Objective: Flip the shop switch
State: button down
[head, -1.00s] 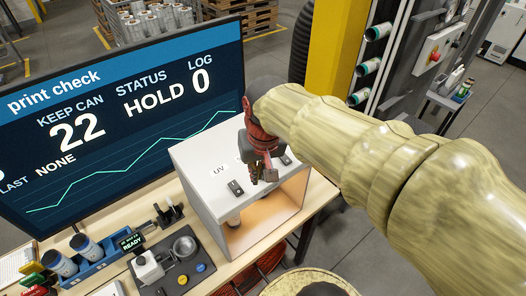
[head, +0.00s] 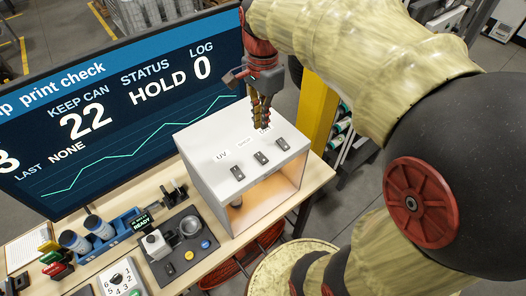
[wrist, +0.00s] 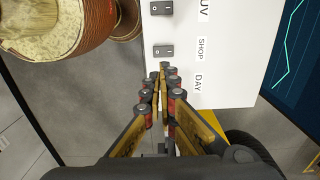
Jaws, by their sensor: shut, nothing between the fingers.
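The shop switch (head: 261,158) is the middle of three small dark rockers on top of a white box (head: 190,140). It also shows in the wrist view (wrist: 163,50), beside its SHOP label (wrist: 201,48). Which way it is tipped is too small to tell. My gripper (head: 263,126) is shut and empty, pointing down over the box's back right part, apart from the shop switch. In the wrist view, my closed fingertips (wrist: 165,68) appear just below the shop switch and hide the day switch.
The UV switch (head: 238,173) and day switch (head: 283,145) flank the shop switch. The print check screen (head: 110,110) stands close behind the box and reads HOLD. A grey fixture (head: 180,245) and blue can rack (head: 105,240) lie left on the bench. The box front is open and lit.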

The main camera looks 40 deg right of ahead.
aim_at(263, 158)
notch_tip(263, 158, down, 14)
jog(key=shift+p, duration=0.45)
dwell(0.4)
jog(key=shift+f, duration=0.15)
